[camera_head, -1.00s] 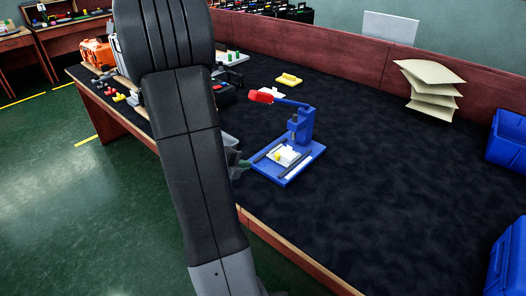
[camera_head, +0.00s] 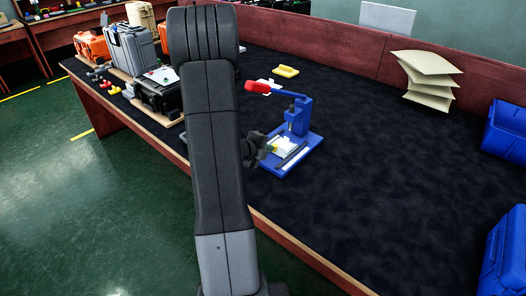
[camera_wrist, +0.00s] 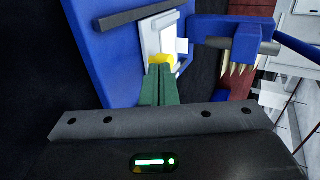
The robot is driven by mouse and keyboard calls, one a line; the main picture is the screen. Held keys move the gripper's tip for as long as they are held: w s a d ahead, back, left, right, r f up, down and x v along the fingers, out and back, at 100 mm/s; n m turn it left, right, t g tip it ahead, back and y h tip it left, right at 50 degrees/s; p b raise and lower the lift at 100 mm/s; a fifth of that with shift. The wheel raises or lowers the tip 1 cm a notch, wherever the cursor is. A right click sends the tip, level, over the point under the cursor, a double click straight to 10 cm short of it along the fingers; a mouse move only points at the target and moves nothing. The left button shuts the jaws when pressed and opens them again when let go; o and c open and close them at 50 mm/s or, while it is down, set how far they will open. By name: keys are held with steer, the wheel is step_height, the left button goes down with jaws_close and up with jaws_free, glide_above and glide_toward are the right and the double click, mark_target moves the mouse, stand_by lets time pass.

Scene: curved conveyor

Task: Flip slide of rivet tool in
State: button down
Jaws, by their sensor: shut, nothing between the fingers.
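The blue rivet tool (camera_head: 298,121) stands on the dark table, with a blue base and a lever with a red handle (camera_head: 258,87). Its white slide (camera_head: 284,146) lies on the base between dark rails and carries a small yellow piece (camera_wrist: 160,60). In the wrist view the slide (camera_wrist: 151,37) is just beyond my fingertips. My gripper (camera_head: 262,149) is at the left edge of the base. In the wrist view my green fingers (camera_wrist: 160,82) are shut and empty, with their tips at the yellow piece; I cannot tell whether they touch it.
A yellow part (camera_head: 285,71) lies behind the tool. Cases (camera_head: 130,48) stand at the back left. Stacked beige sheets (camera_head: 428,80) and blue bins (camera_head: 507,133) are at the right. The table between the tool and the bins is clear.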

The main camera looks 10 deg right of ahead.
steer(key=w+d, duration=0.1)
steer(key=d, duration=0.1)
steer(key=w+d, duration=0.1)
steer(key=w, duration=0.1)
steer(key=shift+d+p, duration=0.3)
steer(key=shift+d, duration=0.1)
steer(key=shift+r, duration=0.1)
